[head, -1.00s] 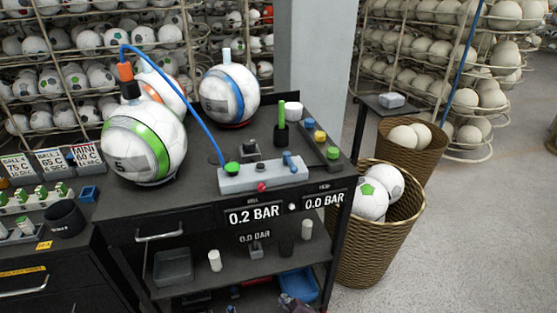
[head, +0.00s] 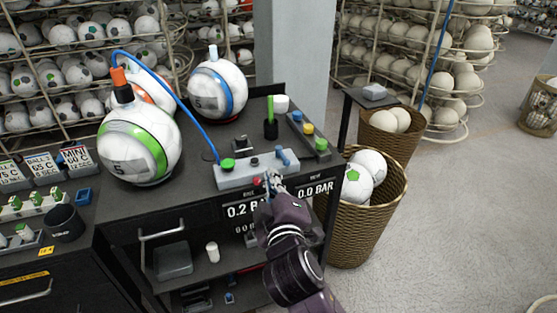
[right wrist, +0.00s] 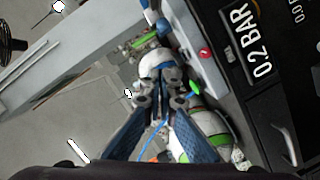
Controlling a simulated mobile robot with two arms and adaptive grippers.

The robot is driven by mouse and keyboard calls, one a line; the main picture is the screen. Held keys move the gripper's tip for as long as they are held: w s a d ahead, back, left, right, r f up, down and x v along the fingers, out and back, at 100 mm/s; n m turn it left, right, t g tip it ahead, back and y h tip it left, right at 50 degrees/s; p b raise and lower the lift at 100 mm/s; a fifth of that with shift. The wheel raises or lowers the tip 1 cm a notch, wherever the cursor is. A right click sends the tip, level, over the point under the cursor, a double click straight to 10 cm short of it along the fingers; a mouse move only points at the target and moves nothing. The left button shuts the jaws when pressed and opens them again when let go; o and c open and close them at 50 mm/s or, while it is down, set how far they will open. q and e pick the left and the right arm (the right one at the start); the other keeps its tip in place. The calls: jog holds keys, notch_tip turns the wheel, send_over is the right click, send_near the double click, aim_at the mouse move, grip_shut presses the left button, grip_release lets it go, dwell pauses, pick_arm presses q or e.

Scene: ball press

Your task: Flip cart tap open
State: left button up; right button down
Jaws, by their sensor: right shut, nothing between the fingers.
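The grey valve block (head: 235,177) sits on the cart top near its front edge. It carries a green knob (head: 228,164) on the left, a red button and a blue tap lever (head: 287,157) on the right. My right gripper (head: 271,180) is shut and empty in front of the block, close below the tap; I cannot tell whether it touches. In the right wrist view the shut fingers (right wrist: 163,100) point toward the tilted block, where the red button (right wrist: 204,53) shows. My left gripper is not in view.
A blue hose (head: 185,95) runs from the block to the ball with a green band (head: 135,145). A blue-banded ball (head: 218,90) stands behind. A green-topped black holder (head: 270,125) stands behind the block. A ball basket (head: 365,225) is right of the cart.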

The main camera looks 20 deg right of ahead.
aim_at(282, 156)
jog(key=w+d+f+p, duration=0.1)
jog(key=w, duration=0.2)
jog(key=w+d+f+p, duration=0.1)
jog(key=w+d, duration=0.1)
jog(key=w, duration=0.1)
jog(key=w+d+f+p, duration=0.1)
jog(key=w+d+p, duration=0.1)
jog(key=w, duration=0.1)
jog(key=shift+w+f, duration=0.35)
jog(key=shift+w, duration=0.05)
jog(key=shift+w, duration=0.15)
